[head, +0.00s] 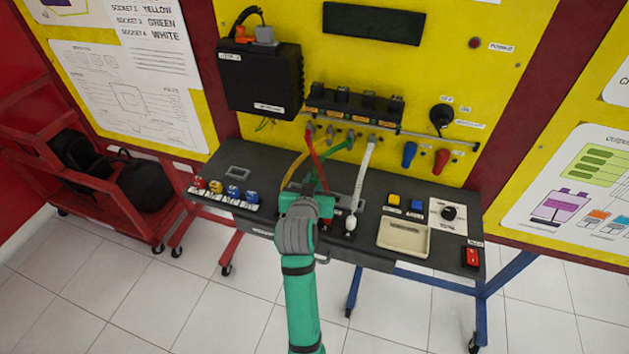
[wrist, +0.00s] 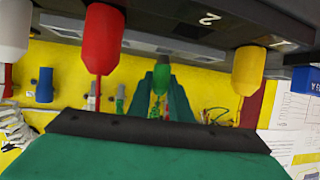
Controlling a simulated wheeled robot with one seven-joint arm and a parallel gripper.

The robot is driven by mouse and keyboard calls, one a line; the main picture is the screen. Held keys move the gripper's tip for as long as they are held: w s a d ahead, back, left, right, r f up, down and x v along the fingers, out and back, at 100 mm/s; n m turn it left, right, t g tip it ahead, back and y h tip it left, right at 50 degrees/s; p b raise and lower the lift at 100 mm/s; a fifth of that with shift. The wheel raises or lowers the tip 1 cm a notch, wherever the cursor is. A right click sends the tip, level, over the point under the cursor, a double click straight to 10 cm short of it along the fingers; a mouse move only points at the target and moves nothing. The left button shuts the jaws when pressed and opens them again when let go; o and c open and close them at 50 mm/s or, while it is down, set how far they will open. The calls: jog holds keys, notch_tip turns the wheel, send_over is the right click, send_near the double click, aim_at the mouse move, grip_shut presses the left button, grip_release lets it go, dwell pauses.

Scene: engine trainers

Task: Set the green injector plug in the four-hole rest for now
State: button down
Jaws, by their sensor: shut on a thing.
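The green injector plug (wrist: 163,76) sits between the fingers of my gripper (wrist: 160,92), which is shut on it. In the head view my gripper (head: 304,200) is over the middle of the dark console and hides the plug. A green cable (head: 338,148) runs from the panel down to it. In the wrist view the plug is between the red plug (wrist: 103,35) and the yellow plug (wrist: 248,70), close to a dark numbered block (wrist: 222,22). I cannot tell whether that block is the four-hole rest, or whether the green plug touches it.
The white plug (head: 350,222) stands right of my gripper on the console (head: 285,165). A beige tray (head: 404,237) and a red switch (head: 471,257) are farther right. Red, yellow and white cables hang nearby from the yellow panel.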

jog(key=shift+f, duration=0.9)
dwell(0.4)
jog(key=c, duration=1.8)
grip_release()
jog(key=shift+c, duration=0.2)
jog(key=shift+s+r, duration=0.1)
jog(key=shift+r+v, duration=0.2)
jog(key=shift+v, duration=0.95)
jog(key=shift+r+v, duration=0.2)
jog(key=shift+v, duration=1)
notch_tip(320, 180, up, 5)
jog(key=shift+f, duration=0.2)
jog(key=shift+o, duration=0.2)
